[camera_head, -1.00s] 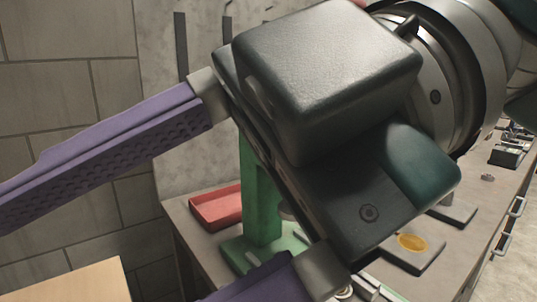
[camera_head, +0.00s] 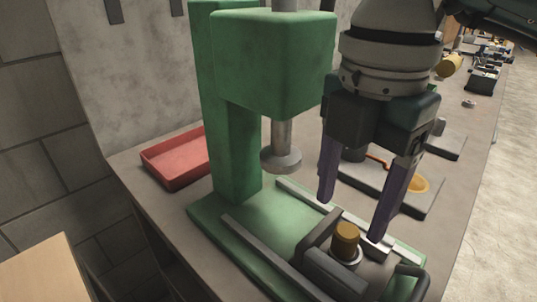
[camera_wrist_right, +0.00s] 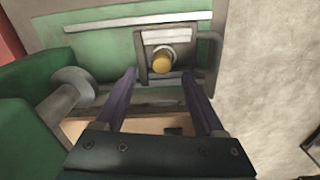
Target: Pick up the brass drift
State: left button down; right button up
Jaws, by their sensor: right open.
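The brass drift (camera_head: 346,238) is a short brass-coloured cylinder standing upright in a grey metal fixture (camera_head: 334,272) on the base of the green press. The wrist view shows it from above (camera_wrist_right: 161,63), with a pale ring around its foot. My right gripper (camera_head: 351,220) is open and points down, its two purple fingers spread. In the wrist view its fingertips (camera_wrist_right: 159,74) lie to either side of the drift's line, with nothing between them. I cannot tell the exact height gap. My left gripper is not in view.
The green press column (camera_head: 225,110) and its steel ram (camera_head: 281,150) stand left of my gripper. A red tray (camera_head: 172,160) lies at the bench's left. A grey plate with an amber disc (camera_head: 418,184) lies behind the fingers. Small items crowd the far bench.

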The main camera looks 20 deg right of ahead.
aim_at(347, 230)
notch_tip(347, 230, down, 4)
jog(key=shift+s+d+r, duration=0.1)
jog(key=shift+d+r, duration=0.05)
jog(key=shift+r, duration=0.1)
jog(key=shift+c, duration=0.2)
grip_shut()
dwell(0.4)
